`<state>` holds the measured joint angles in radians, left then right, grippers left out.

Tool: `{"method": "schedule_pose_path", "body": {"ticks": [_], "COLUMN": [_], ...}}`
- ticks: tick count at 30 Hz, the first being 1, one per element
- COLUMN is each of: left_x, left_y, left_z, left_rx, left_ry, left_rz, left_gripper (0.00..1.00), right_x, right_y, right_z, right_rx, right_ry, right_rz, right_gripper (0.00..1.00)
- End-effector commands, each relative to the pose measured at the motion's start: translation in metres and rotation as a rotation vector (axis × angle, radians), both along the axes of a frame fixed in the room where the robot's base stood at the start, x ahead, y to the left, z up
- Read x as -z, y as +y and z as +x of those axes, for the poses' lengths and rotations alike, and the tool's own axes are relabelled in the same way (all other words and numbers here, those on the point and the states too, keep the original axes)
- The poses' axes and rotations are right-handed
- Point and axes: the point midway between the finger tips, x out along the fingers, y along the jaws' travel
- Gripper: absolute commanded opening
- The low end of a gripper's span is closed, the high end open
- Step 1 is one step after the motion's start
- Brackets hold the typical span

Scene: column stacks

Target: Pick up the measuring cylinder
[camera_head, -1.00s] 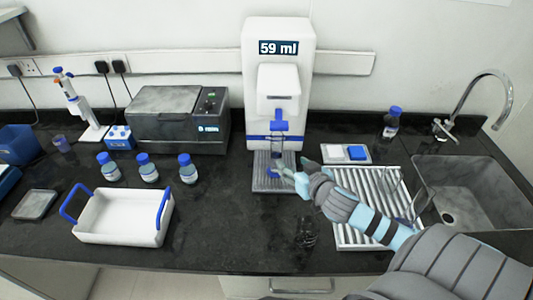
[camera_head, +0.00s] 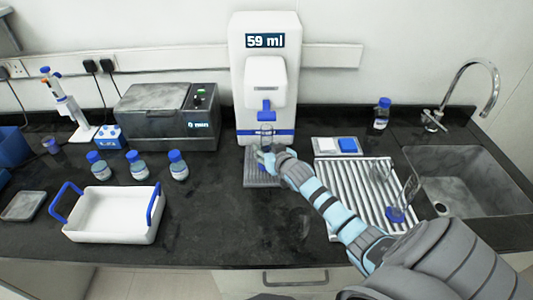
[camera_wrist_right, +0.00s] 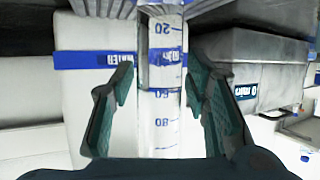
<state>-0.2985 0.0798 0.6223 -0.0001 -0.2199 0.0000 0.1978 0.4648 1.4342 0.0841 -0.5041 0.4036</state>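The measuring cylinder (camera_head: 266,140) stands upright on the drip tray (camera_head: 262,181) under the dispenser nozzle. Only its upper part shows in the head view; my right gripper hides the rest. In the right wrist view the clear cylinder (camera_wrist_right: 162,115) with blue graduations lies between my two fingers. My right gripper (camera_head: 263,155) is at the cylinder's side, with its fingers (camera_wrist_right: 160,80) spread on both sides of it. Narrow gaps seem to show between fingers and glass. My left gripper is not in view.
The dispenser (camera_head: 265,70) reads 59 ml. To the right are a ribbed draining rack (camera_head: 345,185) with clear glassware having a blue base (camera_head: 395,214), and a sink (camera_head: 465,175). A white tray with blue handles (camera_head: 110,232), several bottles (camera_head: 137,165) and a grey machine (camera_head: 170,118) are left.

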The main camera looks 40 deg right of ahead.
Motion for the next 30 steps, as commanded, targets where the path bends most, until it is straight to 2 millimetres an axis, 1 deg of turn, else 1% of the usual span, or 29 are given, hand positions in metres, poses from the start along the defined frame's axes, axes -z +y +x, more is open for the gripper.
{"method": "schedule_pose_path", "body": {"ticks": [1, 6, 7, 15, 20, 30], "left_x": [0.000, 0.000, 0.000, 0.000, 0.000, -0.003], "left_y": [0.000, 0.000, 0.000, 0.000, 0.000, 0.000], "left_z": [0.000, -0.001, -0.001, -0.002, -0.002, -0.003], "left_rx": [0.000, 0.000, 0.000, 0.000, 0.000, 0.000], "left_ry": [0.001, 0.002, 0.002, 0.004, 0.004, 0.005], "left_rz": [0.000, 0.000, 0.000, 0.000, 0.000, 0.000], "left_gripper": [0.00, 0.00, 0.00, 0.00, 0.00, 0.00], "right_x": [0.000, 0.000, 0.000, 0.000, -0.004, -0.030], "right_y": [0.000, 0.000, 0.000, 0.000, -0.001, -0.001], "right_z": [0.000, 0.000, 0.000, -0.001, 0.000, 0.000], "right_rx": [0.000, 0.001, 0.001, 0.001, 0.001, 0.001], "right_ry": [0.000, 0.000, 0.000, 0.000, -0.001, -0.002], "right_rz": [0.000, 0.000, 0.000, 0.000, -0.001, -0.001], "right_gripper": [0.29, 0.02, 0.00, 0.00, 0.00, 0.00]}}
